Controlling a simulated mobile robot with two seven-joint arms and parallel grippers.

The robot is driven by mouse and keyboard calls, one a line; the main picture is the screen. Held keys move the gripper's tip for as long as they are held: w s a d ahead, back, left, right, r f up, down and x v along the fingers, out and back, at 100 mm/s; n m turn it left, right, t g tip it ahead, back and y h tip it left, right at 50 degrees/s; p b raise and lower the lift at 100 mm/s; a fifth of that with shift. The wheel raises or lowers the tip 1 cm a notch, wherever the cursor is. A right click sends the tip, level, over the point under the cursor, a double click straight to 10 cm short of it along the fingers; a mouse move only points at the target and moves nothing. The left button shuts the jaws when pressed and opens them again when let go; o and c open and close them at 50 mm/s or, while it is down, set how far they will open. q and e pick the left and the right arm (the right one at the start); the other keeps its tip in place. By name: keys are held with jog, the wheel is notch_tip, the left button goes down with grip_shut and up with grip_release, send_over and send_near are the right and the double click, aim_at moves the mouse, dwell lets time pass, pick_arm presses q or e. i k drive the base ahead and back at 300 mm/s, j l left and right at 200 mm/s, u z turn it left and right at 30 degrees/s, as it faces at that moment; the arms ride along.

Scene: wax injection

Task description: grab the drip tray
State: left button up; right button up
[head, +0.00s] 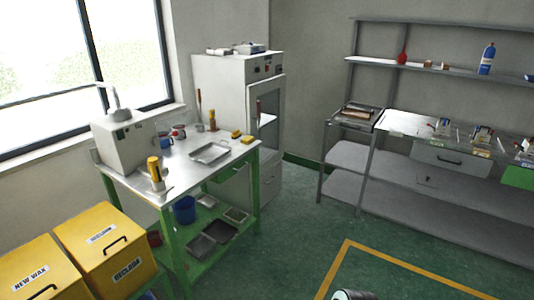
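A shallow silver metal tray (210,152), which looks like the drip tray, lies on the metal top of the green-framed bench (178,172), near its right part. It appears empty. Darker trays (201,246) lie on the bench's lower shelf, with a lighter tray (236,215) beside them. No label shows which one is the drip tray.
A white machine (124,145) and yellow-topped tools stand on the bench. Yellow bins (104,247) are at the lower left. A grey cabinet (225,84) stands behind the bench. Metal shelving (430,185) lines the right wall. The green floor (300,225) between is clear.

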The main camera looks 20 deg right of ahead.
aim_at(208, 155)
jog(key=z, duration=0.3)
jog(key=u, duration=0.4)
jog(key=i+l+u, duration=0.75)
jog(key=i+l, duration=0.05)
jog(key=i, duration=0.05)
